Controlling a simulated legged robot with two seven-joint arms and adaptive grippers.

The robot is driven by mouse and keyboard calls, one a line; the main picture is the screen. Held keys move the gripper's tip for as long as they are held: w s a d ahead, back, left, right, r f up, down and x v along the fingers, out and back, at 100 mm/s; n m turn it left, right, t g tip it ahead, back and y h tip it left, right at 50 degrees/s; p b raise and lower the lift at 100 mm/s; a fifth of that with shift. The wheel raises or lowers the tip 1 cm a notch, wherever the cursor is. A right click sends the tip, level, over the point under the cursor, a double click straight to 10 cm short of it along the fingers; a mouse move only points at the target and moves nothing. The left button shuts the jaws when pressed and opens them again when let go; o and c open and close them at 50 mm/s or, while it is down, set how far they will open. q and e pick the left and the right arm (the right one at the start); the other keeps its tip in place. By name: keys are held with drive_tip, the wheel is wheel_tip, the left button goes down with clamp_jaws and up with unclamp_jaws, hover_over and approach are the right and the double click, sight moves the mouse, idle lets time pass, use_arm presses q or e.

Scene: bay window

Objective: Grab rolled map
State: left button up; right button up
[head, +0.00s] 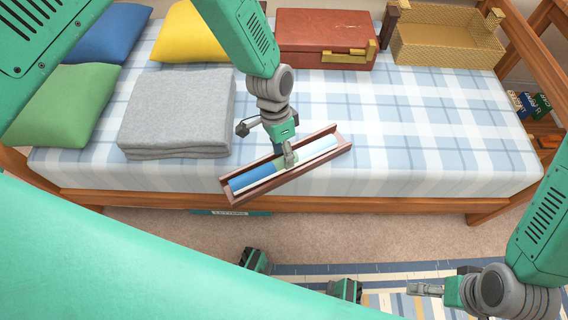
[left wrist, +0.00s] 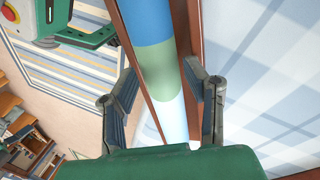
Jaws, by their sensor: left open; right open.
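The rolled map (head: 252,178) has blue, green and pale sections. It lies lengthwise in a brown wooden trough (head: 262,189) at the front edge of the bed. My left gripper (head: 290,158) is over the middle of the map and hides part of it. In the left wrist view, the open fingers of my left gripper (left wrist: 163,75) are on either side of the map (left wrist: 156,58), around its green band. I cannot tell whether they touch it. My right gripper (head: 425,289) is open and empty at the lower right, away from the bed.
A folded grey blanket (head: 178,112) lies left of the trough on the checked bed (head: 420,125). Green (head: 68,103), blue (head: 112,34) and yellow (head: 187,35) pillows, a red-brown suitcase (head: 322,38) and a yellow woven basket (head: 447,38) are farther back. The bed right of the trough is clear.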

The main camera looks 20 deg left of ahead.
use_arm(q)
drive_tip(key=shift+s+d+f, duration=0.1)
drive_tip(key=shift+d+f, duration=0.2)
drive_tip(key=shift+f, duration=0.2)
drive_tip(key=shift+s+d+f, duration=0.1)
drive_tip(key=shift+d+f, duration=0.15)
drive_tip(key=shift+f, duration=0.25)
drive_tip(key=shift+a, duration=0.6)
drive_tip(key=c, duration=0.9)
drive_tip(key=shift+o, duration=0.2)
drive_tip(key=shift+d, duration=0.15)
